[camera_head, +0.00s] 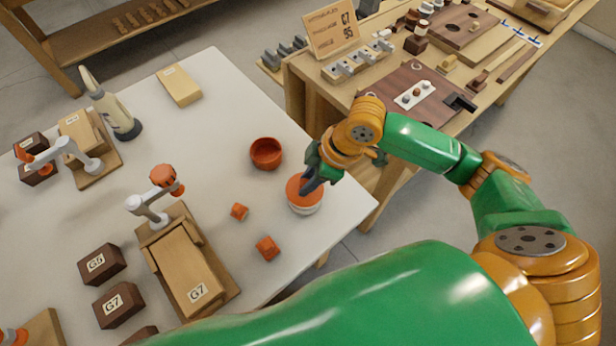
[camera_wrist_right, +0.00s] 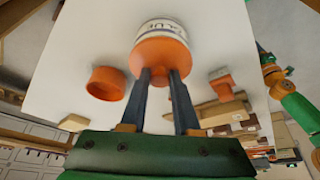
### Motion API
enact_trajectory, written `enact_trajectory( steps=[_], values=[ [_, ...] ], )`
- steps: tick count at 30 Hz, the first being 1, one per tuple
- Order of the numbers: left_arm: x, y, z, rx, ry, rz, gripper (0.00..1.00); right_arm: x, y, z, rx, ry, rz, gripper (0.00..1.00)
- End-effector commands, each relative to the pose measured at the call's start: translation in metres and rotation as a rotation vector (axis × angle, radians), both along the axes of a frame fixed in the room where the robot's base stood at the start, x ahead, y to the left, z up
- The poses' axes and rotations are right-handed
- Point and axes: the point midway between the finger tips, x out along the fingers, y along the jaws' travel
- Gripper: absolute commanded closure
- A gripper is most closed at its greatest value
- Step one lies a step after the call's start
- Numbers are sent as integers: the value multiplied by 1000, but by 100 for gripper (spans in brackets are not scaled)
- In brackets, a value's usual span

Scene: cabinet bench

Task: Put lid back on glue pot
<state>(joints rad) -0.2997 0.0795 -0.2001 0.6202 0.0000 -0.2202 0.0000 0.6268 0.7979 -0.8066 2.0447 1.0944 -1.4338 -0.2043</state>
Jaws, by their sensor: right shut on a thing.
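The glue pot (camera_wrist_right: 162,28) is a white round pot with a printed label, near the table's right corner. Its orange lid (camera_head: 304,190) sits at the pot's top, seen from above in the head view. Whether it is fully seated I cannot tell. My right gripper (camera_head: 312,187) is over the lid, its dark fingers pointing down. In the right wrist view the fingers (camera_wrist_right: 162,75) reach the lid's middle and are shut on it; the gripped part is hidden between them. My left arm shows small at the right of that view, its gripper (camera_wrist_right: 262,48) too small to read.
An orange-red bowl (camera_head: 266,153) stands just left of the pot. Two small orange blocks (camera_head: 267,248) lie nearer me. A clamp fixture with a G7 wood block (camera_head: 190,275) stands further left. A glue bottle (camera_head: 115,112) is at the back. A bench (camera_head: 310,100) stands beyond.

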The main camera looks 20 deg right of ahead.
Motion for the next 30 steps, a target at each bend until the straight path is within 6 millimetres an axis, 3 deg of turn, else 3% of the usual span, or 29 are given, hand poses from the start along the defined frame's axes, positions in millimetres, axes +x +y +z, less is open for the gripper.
enact_trajectory(
  steps=[30],
  values=[
    [0, 0, 7, 0, 0, 0, 50, 0, 0, -3, 0, 0, 0, 100]
  ],
)
